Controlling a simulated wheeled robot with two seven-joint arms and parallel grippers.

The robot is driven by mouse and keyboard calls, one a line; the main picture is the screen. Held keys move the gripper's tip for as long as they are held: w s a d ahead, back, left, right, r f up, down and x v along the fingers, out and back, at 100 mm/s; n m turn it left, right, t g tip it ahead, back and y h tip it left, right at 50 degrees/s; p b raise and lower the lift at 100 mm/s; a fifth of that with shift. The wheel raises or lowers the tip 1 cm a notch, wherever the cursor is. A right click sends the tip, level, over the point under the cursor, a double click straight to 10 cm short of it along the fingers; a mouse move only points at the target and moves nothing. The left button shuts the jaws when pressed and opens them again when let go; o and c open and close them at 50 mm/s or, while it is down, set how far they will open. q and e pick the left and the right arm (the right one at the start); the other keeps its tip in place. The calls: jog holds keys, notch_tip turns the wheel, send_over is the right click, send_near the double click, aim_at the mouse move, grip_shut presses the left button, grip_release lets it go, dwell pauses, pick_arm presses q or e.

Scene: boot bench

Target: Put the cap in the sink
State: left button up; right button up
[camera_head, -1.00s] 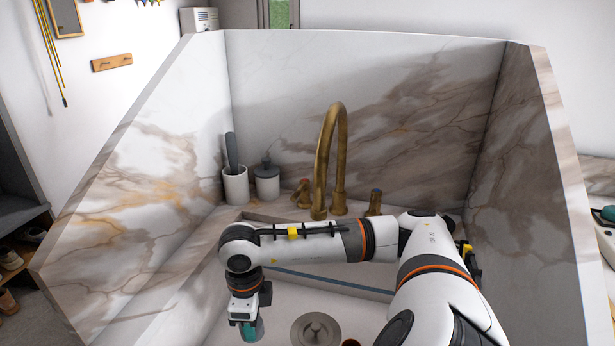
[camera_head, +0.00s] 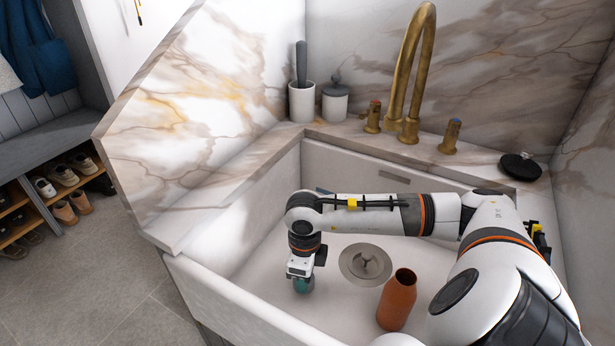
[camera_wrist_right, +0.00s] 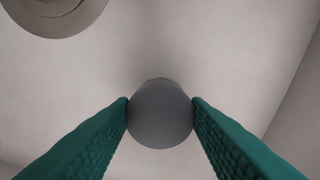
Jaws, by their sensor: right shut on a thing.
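The cap (camera_wrist_right: 160,113) is a grey round thing, held between the two teal fingertips in the right wrist view. It is not clearly visible in the head view. My right gripper (camera_head: 302,285) is shut on the cap and points down inside the white sink (camera_head: 335,163), low over its floor, left of the drain. I cannot tell whether the cap touches the sink floor. My left gripper is not in view.
A round metal drain (camera_head: 365,264) lies in the sink floor. A brown bottle (camera_head: 397,299) stands right of it, near my right arm. A brass faucet (camera_head: 410,85), two cups and a dark round thing (camera_head: 520,166) sit on the back ledge.

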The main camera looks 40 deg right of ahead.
notch_tip(320, 180, down, 3)
jog(key=shift+f, duration=0.1)
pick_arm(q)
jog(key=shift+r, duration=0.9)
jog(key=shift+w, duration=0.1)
pick_arm(e)
jog(key=shift+b, duration=0.35)
jog(key=o, duration=0.9)
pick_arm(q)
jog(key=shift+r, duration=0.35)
pick_arm(e)
jog(key=shift+r, duration=0.25)
pick_arm(q)
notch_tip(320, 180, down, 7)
jog(key=p, duration=0.2)
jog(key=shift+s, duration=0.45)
pick_arm(e)
notch_tip(320, 180, up, 12)
jog(key=shift+f, duration=0.15)
